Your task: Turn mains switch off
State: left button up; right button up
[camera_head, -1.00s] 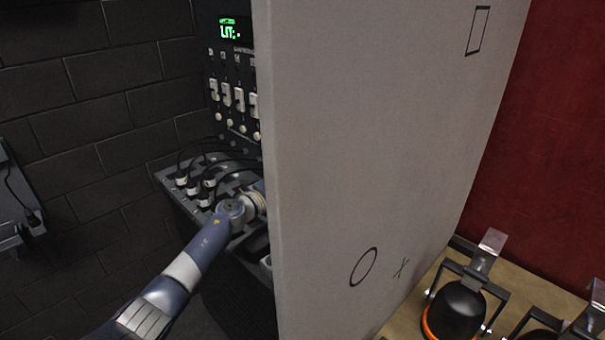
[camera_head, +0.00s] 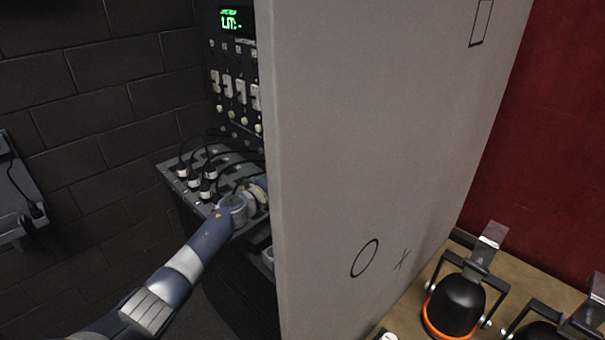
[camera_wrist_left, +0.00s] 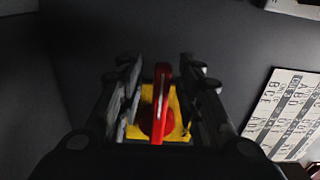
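The mains switch shows in the left wrist view as a red rotary handle (camera_wrist_left: 159,104) on a yellow plate (camera_wrist_left: 180,126). The handle points along the view, between my left gripper's two fingers (camera_wrist_left: 160,95). The fingers are apart, with a visible gap on each side of the handle. In the head view my left arm (camera_head: 205,245) reaches in behind the edge of a pale panel, which hides the left gripper and the switch. My right gripper is not in view.
A pale upright panel (camera_head: 380,130) blocks much of the head view. Left of it are a black console with a green display (camera_head: 236,20), white switches (camera_head: 237,88) and plugged cables (camera_head: 206,186). Black-and-orange covered buttons (camera_head: 456,305) stand at lower right. A lettered card (camera_wrist_left: 290,115) lies right in the wrist view.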

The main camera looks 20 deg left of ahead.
pick_arm(q)
jog(key=shift+a, duration=0.1)
jog(key=v, duration=1.2)
dwell(0.5)
